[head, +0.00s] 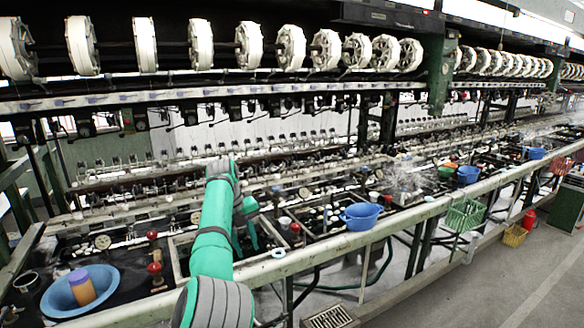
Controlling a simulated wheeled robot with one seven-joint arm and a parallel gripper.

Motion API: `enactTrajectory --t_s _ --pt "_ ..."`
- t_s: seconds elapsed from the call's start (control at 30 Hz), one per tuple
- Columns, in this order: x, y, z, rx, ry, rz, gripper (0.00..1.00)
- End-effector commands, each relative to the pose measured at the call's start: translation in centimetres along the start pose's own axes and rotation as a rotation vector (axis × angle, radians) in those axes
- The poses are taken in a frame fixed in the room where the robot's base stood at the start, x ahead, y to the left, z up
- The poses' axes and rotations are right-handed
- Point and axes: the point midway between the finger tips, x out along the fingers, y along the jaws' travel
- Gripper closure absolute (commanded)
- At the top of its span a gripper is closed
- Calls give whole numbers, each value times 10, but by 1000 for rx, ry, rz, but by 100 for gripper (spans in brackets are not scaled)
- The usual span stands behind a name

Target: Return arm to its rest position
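My green and grey arm reaches up from the bottom centre of the head view over the basin bench. Its bend is high, in front of the reeling machine (290,150), and a further part comes down to the right of the upright link. My gripper (262,240) seems to be at the lower end of that part, above the basins, mostly hidden and dark. Its fingers are too small and unclear to show whether they are open or hold anything.
A blue basin (54,300) with an orange and purple cup (82,287) sits at the left. A blue bowl (361,216) stands right of my arm. The bench rail (330,243) runs across in front. A green basket (465,214) hangs farther right.

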Motion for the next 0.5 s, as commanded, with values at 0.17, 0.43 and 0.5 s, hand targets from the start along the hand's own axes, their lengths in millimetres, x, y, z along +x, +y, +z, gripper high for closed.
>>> enactTrajectory --t_s 0.17,0.43,0.5 --pt "33 -7 0 -29 -9 -11 67" --pt "91 -19 -1 -95 -32 -35 67" --pt "110 -24 -3 -117 -39 -46 67"
